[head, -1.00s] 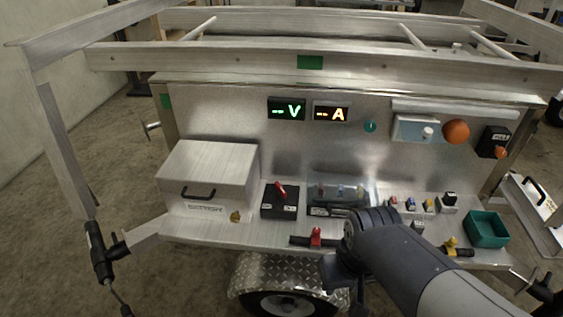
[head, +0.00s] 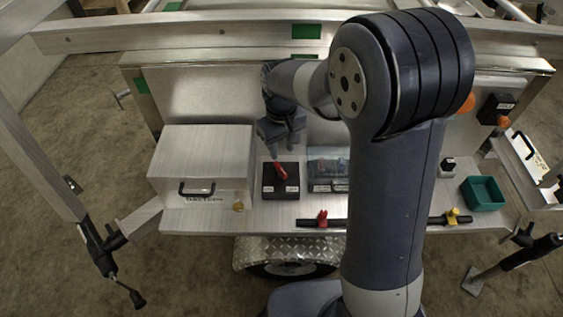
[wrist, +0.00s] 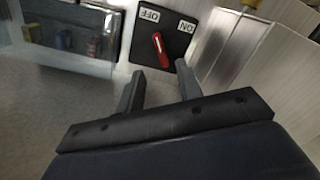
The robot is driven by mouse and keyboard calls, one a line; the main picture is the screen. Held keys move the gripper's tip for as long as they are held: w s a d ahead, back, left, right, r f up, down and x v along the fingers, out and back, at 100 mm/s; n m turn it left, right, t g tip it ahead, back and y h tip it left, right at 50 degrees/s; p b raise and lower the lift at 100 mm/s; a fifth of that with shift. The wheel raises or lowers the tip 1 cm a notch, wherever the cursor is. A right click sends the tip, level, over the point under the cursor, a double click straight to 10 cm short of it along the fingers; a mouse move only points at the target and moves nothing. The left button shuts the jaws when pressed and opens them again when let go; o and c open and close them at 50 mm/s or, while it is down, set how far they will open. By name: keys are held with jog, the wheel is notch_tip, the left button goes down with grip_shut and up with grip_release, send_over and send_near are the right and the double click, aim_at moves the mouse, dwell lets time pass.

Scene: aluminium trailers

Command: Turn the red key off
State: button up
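The red key (head: 281,171) is on a black switch box (head: 291,181) on the trailer's shelf. In the wrist view the key (wrist: 160,50) lies slanted, its upper end nearer the OFF label (wrist: 149,15) than the ON label (wrist: 187,26). I cannot tell which end is its pointer. My gripper (head: 283,148) is above and behind the box in the head view. In the wrist view my gripper (wrist: 161,78) has its fingers apart, with nothing between them. The key shows just beyond the fingertips, and no contact is visible.
A metal box (head: 201,160) with a handle stands left of the switch. A clear-covered panel (head: 328,158) is close on its right. A dark bar (head: 335,223) with red and yellow clamps runs along the front edge. A green bin (head: 482,193) is at right.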

aim_at(282, 170)
notch_tip(282, 170, down, 8)
jog(key=shift+f, duration=0.25)
jog(key=shift+c, duration=0.5)
grip_shut()
